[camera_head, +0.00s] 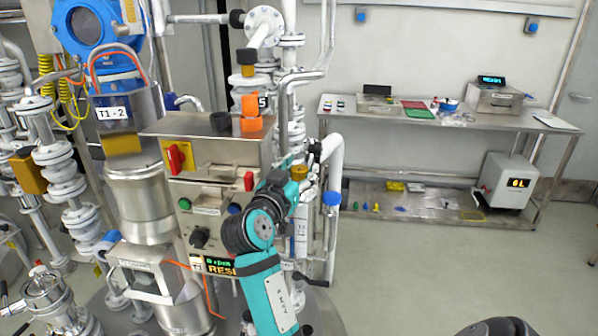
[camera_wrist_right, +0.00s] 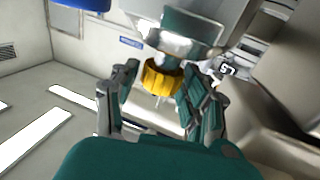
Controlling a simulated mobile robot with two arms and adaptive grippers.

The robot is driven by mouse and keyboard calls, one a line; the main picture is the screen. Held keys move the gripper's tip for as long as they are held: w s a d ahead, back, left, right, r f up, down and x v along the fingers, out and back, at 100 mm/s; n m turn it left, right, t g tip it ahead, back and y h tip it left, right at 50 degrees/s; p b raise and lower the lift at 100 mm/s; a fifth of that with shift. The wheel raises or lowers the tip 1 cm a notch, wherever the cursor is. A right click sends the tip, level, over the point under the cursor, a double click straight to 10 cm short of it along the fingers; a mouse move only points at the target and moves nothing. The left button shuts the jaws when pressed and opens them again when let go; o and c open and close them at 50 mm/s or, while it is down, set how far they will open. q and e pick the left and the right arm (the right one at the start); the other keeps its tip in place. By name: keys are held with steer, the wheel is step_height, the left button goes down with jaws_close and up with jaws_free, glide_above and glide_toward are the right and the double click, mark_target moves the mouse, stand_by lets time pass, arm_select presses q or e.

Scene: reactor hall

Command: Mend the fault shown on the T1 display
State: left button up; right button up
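The T1 display (camera_head: 220,266) is low on the steel control cabinet (camera_head: 225,150). It shows green text above larger amber letters starting "RESI"; my right arm hides the rest. My right gripper (camera_head: 300,165) is raised beside the cabinet's right side, at the white pipework. In the right wrist view a ribbed yellow knob (camera_wrist_right: 162,77) lies between the spread fingertips of my right gripper (camera_wrist_right: 161,72), under a teal and clear body. I see no firm grip on it; the fingers look open. The knob also shows small in the head view (camera_head: 299,172). My left gripper is out of view.
Vessel T1-2 (camera_head: 135,190) stands left of the cabinet, with a red switch (camera_head: 177,158) on the cabinet front. White pipes (camera_head: 333,165) run close to my right gripper. A steel bench (camera_head: 440,118) with tools stands at the back right. The floor before it is clear.

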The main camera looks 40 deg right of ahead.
mark_target(299, 168)
steer(key=shift+o, duration=0.8)
steer(key=shift+f, duration=0.1)
step_height(299, 168, up, 10)
steer(key=shift+r, duration=0.1)
